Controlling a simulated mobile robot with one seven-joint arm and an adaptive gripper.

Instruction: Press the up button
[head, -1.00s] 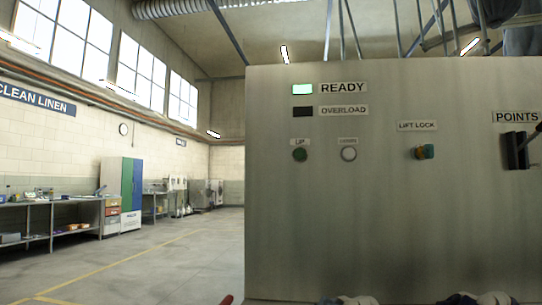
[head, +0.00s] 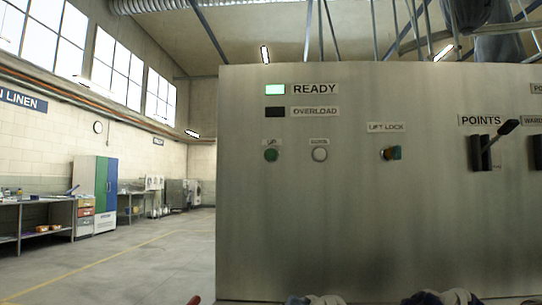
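The up button is a green round button (head: 271,155) in a ring on the grey control panel (head: 350,230), left of the middle. A small label above it reads UP. Above, a green lit READY lamp (head: 275,89) and a dark OVERLOAD lamp (head: 275,112) show. My gripper is not in view.
A LIFT LOCK knob (head: 391,153) and a POINTS lever (head: 493,146) sit further right on the panel. Blurred rounded items show at the panel's bottom edge. Open floor (head: 150,255) lies left, with workbenches and a cabinet (head: 95,190) along the wall.

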